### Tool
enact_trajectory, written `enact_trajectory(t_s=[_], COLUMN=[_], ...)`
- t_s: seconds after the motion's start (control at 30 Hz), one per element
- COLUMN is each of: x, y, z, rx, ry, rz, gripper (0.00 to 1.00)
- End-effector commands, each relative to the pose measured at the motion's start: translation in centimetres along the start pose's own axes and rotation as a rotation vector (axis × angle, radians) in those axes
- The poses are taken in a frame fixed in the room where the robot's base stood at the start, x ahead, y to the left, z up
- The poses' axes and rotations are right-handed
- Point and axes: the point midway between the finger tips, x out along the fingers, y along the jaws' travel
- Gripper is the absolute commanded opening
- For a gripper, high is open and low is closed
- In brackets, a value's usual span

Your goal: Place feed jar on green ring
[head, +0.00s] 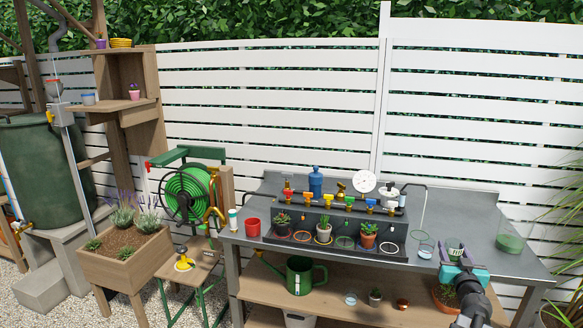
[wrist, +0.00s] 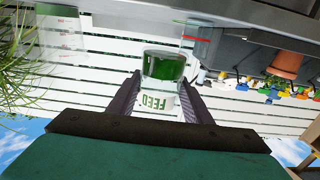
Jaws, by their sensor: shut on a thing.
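The feed jar (head: 455,250) is clear with green contents and a white FEED label. My gripper (head: 457,258) is shut on it, over the right part of the grey bench. In the wrist view the jar (wrist: 163,68) appears upside down between the two dark fingers of my gripper (wrist: 166,84). The green ring (head: 344,242) lies in the row of coloured rings at the front of the dark potting stand, left of my gripper. It looks empty. I cannot make it out in the wrist view.
Potted plants stand among the rings, one in a terracotta pot (head: 368,237). Coloured valves (head: 350,203) line the raised back of the stand. A red cup (head: 252,227) stands at its left.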

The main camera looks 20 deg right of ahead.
Motion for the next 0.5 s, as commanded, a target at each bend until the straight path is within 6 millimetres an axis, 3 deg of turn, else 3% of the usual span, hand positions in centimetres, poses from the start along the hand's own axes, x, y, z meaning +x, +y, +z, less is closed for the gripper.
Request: enact_trajectory(t_s=[0.03,0.5], x=[0.3,0.2], y=[-2.1,-19.5], z=[0.0,1.0], rx=[0.0,0.0], ry=[0.0,-0.001], rz=[-0.042,-0.421], gripper=[0.17,0.17])
